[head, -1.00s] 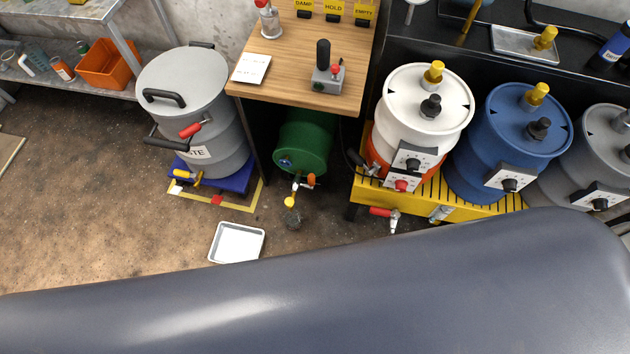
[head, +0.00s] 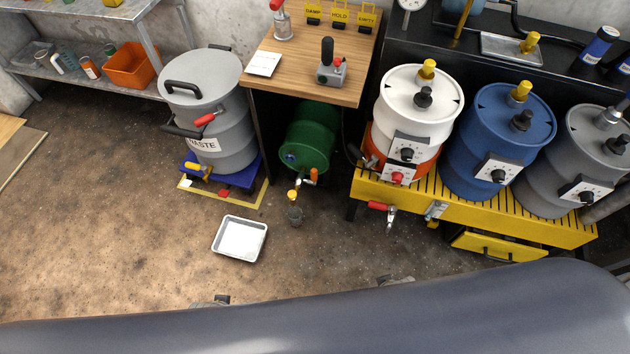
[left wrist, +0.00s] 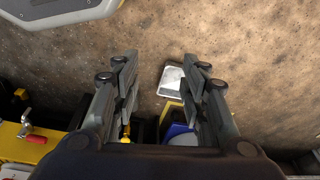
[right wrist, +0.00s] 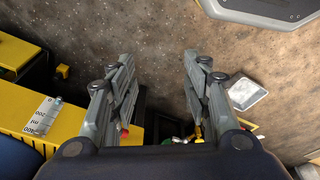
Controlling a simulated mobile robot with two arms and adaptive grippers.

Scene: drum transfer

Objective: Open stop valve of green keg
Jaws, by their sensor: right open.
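The green keg (head: 308,137) lies on its side under the wooden bench, its round end facing out. A small valve with an orange handle (head: 314,174) sits low on its front, with a yellow-topped fitting (head: 293,195) below. A small clear vessel (head: 296,214) stands under it. My left gripper (left wrist: 158,75) is open and empty over the floor, fingers wide apart. My right gripper (right wrist: 158,65) is also open and empty. Small green, yellow and red parts (right wrist: 198,134) show past its fingers, too small to identify surely. Neither gripper touches the keg.
A white tray (head: 240,240) lies on the floor in front of the keg. A grey waste drum (head: 205,95) stands left on a blue base. Right, a yellow rack (head: 480,213) carries white, blue and grey drums; a red-handled tap (head: 380,207) juts from it.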

